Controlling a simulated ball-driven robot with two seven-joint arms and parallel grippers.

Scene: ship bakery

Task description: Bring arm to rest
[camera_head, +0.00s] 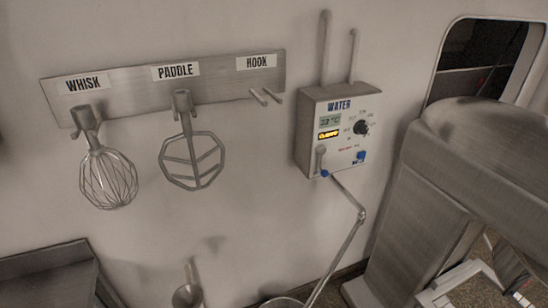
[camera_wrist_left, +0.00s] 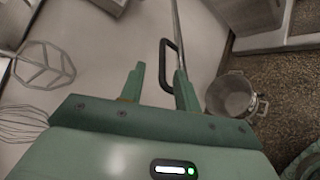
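My left gripper (camera_wrist_left: 160,82) shows only in the left wrist view. Its two green fingers stand apart, with no object clearly held between them. A black loop handle (camera_wrist_left: 163,62) on a thin metal rod lies just beyond the fingertips, close to the right finger; I cannot tell whether they touch. No gripper of mine can be made out in the head view, and my right gripper is not in view.
A wall rack (camera_head: 225,86) holds a whisk (camera_head: 107,178) and a paddle (camera_head: 191,160); the hook pegs (camera_head: 265,97) are empty. A water unit (camera_head: 335,145) has a jointed pipe (camera_head: 347,240). A pot (camera_wrist_left: 232,95) stands below. A large grey machine (camera_head: 430,220) fills the right.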

